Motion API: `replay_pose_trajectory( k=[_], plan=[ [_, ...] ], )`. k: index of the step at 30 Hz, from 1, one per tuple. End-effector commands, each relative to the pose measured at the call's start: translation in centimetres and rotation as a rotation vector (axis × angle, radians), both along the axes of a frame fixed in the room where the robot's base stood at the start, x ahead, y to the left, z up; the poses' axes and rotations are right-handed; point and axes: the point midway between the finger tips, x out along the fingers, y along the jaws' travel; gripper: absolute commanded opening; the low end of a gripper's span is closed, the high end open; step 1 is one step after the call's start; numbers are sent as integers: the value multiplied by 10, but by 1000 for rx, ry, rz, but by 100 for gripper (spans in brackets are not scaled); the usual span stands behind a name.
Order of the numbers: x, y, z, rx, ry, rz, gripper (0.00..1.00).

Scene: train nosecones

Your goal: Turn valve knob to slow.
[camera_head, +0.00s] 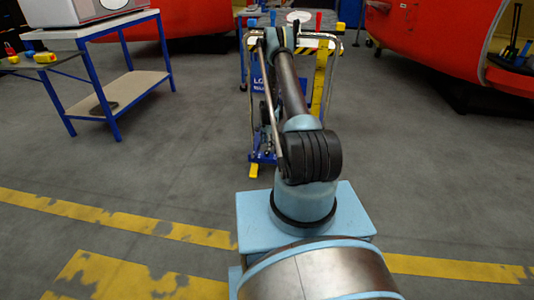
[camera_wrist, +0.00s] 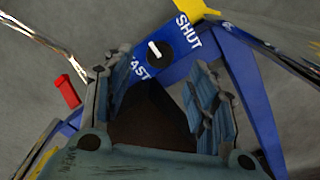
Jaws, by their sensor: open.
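A round black valve knob (camera_wrist: 160,51) with a white pointer line sits on a blue panel (camera_wrist: 235,62) in the wrist view. The pointer aims toward the upper left of the picture. The word SHUT is to the right of the knob, and a partly covered word ending in AST is at its lower left. No SLOW label can be read. My gripper (camera_wrist: 164,76) is open, its two ribbed fingers on either side and the knob beyond the gap between them. No contact with the knob shows. In the head view my arm hides the knob.
The blue trolley (camera_head: 262,86) with a metal frame stands ahead. A red handle (camera_wrist: 67,91) is left of the panel, and a yellow part (camera_wrist: 196,10) is above it. A blue-legged table (camera_head: 130,92) stands at left. Grey floor is clear to the right.

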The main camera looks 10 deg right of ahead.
Motion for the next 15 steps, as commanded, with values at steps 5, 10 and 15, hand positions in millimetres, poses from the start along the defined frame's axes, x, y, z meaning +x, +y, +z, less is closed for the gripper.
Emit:
replay_pose_trajectory(
  k=[5, 10, 15],
  plan=[
    [1, 0, -25, 0, 0, 1, 53],
    [0, 0, -45, 0, 0, 2, 53],
    [0, 0, -57, 0, 0, 2, 53]
  ],
)
